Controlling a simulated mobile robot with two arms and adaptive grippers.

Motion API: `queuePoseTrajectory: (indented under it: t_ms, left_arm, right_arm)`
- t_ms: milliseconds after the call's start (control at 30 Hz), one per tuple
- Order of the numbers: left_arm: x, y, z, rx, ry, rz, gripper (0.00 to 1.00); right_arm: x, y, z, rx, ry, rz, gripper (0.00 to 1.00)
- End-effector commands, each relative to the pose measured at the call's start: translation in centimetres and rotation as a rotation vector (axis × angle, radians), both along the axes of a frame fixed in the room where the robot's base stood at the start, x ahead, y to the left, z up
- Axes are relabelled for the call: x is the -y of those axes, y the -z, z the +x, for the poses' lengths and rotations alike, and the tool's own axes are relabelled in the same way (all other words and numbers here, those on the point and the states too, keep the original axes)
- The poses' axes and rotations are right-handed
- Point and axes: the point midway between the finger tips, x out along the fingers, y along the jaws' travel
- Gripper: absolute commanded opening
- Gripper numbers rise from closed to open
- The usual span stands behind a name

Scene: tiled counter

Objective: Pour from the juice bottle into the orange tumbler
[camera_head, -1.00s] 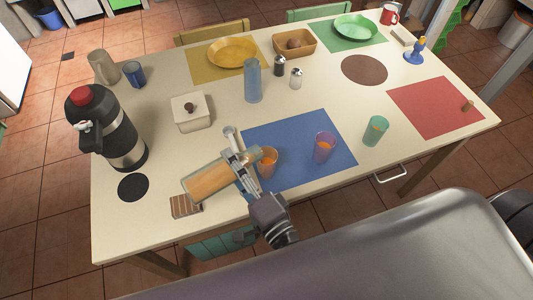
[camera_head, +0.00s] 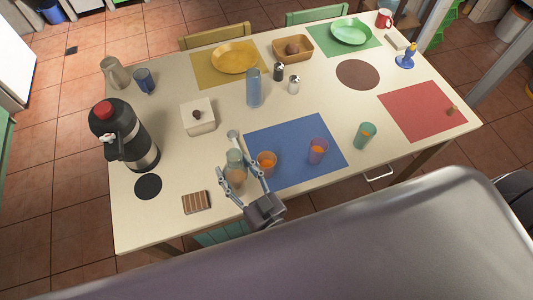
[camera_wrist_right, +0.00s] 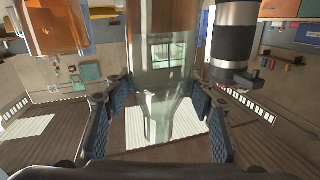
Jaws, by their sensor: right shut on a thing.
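The clear juice bottle (camera_head: 236,160) stands close to upright in my right gripper (camera_head: 241,182), near the table's front edge. Orange juice shows in its lower part. The right wrist view also shows the bottle (camera_wrist_right: 165,55) between the fingers of the right gripper (camera_wrist_right: 158,112). The orange tumbler (camera_head: 266,165) stands upright just right of the bottle, at the left edge of the blue mat. It seems to hold orange liquid, and it also shows at upper left in the right wrist view (camera_wrist_right: 57,28). I cannot tell whether the bottle's base touches the table. My left gripper is out of view.
A purple tumbler (camera_head: 318,151) and a teal tumbler (camera_head: 364,136), both with orange liquid, stand to the right. A blue bottle (camera_head: 254,88) and shakers stand behind.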

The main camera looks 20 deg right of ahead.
Motion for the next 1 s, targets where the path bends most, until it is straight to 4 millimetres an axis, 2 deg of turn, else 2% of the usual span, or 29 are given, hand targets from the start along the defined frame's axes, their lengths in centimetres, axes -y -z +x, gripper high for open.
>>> queuePoseTrajectory:
  t_ms: [100, 367, 833, 1000]
  left_arm:
    - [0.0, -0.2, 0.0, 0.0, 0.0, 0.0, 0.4]
    - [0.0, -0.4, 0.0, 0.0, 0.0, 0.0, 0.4]
    - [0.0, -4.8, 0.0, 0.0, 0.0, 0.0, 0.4]
    - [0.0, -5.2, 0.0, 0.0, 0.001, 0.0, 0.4]
  right_arm:
    - [0.0, 0.1, 0.1, 0.033, 0.004, -0.096, 0.08]
    - [0.0, -0.2, 0.1, 0.031, 0.003, -0.088, 0.08]
    - [0.0, -4.6, 0.1, 0.029, 0.003, -0.085, 0.08]
    - [0.0, -5.0, 0.1, 0.029, 0.003, -0.084, 0.08]
